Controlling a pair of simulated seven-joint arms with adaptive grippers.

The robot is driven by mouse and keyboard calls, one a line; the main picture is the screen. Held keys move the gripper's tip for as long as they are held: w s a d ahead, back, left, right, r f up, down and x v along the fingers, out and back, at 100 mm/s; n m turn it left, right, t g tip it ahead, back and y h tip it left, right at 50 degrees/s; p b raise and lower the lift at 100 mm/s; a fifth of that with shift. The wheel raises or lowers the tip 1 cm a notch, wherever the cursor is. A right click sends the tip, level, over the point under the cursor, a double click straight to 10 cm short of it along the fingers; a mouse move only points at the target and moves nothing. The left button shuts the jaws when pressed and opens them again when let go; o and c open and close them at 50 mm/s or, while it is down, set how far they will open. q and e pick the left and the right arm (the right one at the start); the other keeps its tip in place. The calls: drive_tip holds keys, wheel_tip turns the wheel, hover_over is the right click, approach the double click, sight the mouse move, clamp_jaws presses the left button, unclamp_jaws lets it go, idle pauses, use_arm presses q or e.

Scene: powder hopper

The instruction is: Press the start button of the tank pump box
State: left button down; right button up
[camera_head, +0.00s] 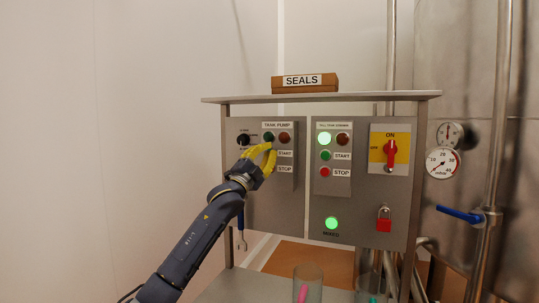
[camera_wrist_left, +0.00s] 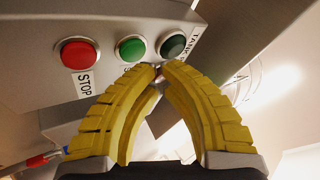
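The tank pump box (camera_head: 288,169) is a grey panel on the left of the cabinet front, with a dark green lamp (camera_head: 268,137) and a dark red lamp (camera_head: 284,137) at its top. Its green start button (camera_wrist_left: 132,47) shows in the left wrist view between the red stop button (camera_wrist_left: 77,53) and the dark green lamp (camera_wrist_left: 173,45). In the head view my gripper hides both buttons. My left gripper (camera_head: 271,149) is in front of the box, its yellow fingertips (camera_wrist_left: 159,70) together and empty, close to the start button. I cannot tell whether they touch the panel.
A SEALS box (camera_head: 305,84) stands on top.

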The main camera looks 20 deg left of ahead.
use_arm(q)
drive_tip(key=shift+w, duration=0.2)
idle(1.5)
drive_tip(key=shift+w, duration=0.3)
drive_tip(key=shift+w+d, duration=0.1)
drive_tip(key=shift+w, duration=0.25)
idle(0.8)
drive_tip(key=shift+s, duration=0.1)
idle(0.3)
drive_tip(key=shift+s, duration=0.7)
drive_tip(key=shift+s, duration=0.1)
drive_tip(key=shift+s+a, duration=0.2)
drive_tip(key=shift+s, duration=1)
drive_tip(key=shift+s+a, duration=0.15)
drive_tip(key=shift+s, duration=1)
